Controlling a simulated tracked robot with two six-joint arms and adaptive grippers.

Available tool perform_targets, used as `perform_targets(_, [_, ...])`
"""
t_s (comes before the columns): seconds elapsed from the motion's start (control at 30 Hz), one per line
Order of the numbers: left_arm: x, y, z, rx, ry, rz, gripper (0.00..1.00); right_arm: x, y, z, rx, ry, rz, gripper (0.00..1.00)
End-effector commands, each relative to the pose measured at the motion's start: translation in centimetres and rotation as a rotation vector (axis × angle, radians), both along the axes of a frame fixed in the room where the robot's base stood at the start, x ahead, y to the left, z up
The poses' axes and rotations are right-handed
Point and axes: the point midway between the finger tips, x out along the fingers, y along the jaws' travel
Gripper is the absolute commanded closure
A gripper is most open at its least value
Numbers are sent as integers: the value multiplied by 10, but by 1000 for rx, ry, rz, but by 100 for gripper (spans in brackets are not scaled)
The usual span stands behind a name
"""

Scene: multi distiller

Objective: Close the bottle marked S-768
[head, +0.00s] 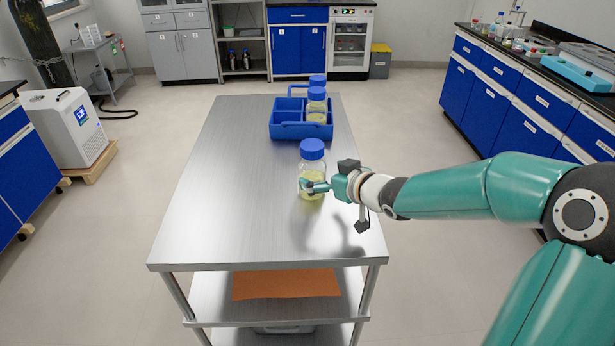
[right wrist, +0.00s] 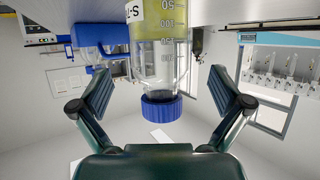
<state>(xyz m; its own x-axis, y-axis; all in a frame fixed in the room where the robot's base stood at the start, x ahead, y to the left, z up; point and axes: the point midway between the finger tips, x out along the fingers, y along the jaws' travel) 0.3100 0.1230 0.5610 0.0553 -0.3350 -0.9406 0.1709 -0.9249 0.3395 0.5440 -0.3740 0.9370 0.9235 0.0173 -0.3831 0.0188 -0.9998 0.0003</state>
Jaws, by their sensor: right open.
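A clear bottle (head: 312,178) with yellow liquid and a blue cap (head: 312,149) stands upright on the steel table. In the right wrist view, where the scene is upside down, the bottle (right wrist: 160,65) shows with its blue cap (right wrist: 162,108) at the mouth. Part of a label (right wrist: 134,11) shows "S-7"; the rest is cut off. My right gripper (head: 330,187) is open beside the bottle's right side. In the wrist view, the bottle appears between the spread fingers (right wrist: 165,97). Whether they touch it, I cannot tell. My left gripper is out of view.
A blue divided rack (head: 290,131) farther back on the steel table (head: 225,190) holds blue-capped bottles (head: 317,106). The table's left and front parts are clear. A blue-fronted counter (head: 505,85) stands at right.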

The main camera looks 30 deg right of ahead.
Motion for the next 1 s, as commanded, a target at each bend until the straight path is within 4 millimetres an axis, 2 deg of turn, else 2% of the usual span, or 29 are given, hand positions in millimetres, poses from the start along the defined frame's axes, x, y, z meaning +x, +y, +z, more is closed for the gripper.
perform_targets(0.4, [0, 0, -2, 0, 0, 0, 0, 44, 1, -20, 0, 0, 1, 0])
perform_targets(0.8, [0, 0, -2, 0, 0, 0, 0, 46, 1, -21, 0, 0, -1, 0])
perform_targets(1.0, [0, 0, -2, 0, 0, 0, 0, 46, 1, -21, 0, 0, 0, 33])
